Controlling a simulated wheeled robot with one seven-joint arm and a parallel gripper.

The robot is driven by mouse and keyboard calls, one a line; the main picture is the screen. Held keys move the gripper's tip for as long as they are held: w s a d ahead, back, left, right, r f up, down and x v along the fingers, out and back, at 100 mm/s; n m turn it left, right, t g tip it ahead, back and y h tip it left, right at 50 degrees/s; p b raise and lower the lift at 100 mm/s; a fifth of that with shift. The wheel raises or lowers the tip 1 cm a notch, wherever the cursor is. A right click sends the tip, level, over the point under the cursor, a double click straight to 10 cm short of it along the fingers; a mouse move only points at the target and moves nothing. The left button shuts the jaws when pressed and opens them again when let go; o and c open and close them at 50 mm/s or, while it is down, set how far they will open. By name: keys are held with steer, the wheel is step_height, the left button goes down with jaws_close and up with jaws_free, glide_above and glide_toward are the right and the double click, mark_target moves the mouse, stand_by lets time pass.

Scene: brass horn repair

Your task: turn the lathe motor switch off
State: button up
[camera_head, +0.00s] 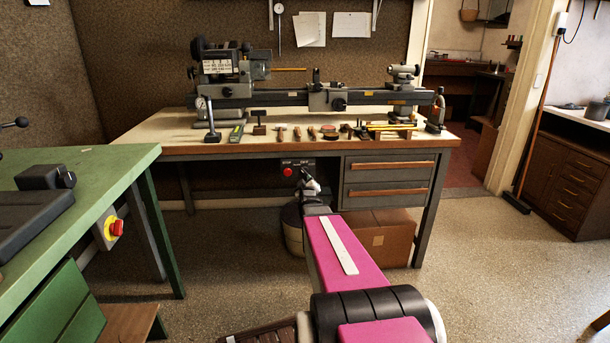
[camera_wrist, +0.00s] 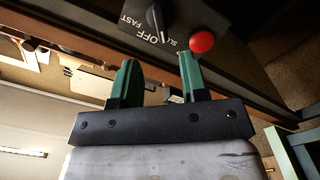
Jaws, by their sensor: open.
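The lathe motor switch is a dark rotary knob (camera_wrist: 156,17) on a black panel, seen at the top of the wrist view. FAST, OFF and a partly hidden SLOW label lie around it. A pale mark runs along the knob, but I cannot tell surely which label it points to. In the head view the switch panel (camera_head: 306,164) hangs under the lathe bench's front edge, partly behind my gripper (camera_head: 309,181). In the wrist view my gripper (camera_wrist: 160,60) has its two green fingers apart and empty, close below the knob and not visibly touching it.
A red button (camera_wrist: 202,41) sits beside the knob, near the right fingertip; it also shows in the head view (camera_head: 288,171). The lathe (camera_head: 325,96) and several hand tools rest on the bench (camera_head: 160,135). A cardboard box (camera_head: 385,236) stands underneath. A green bench (camera_head: 100,165) is at left.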

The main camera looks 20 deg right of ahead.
mark_target(304, 173)
steer(key=x, duration=0.9)
steer(key=shift+w+f, duration=0.1)
steer(key=shift+w, duration=0.05)
jaws_close()
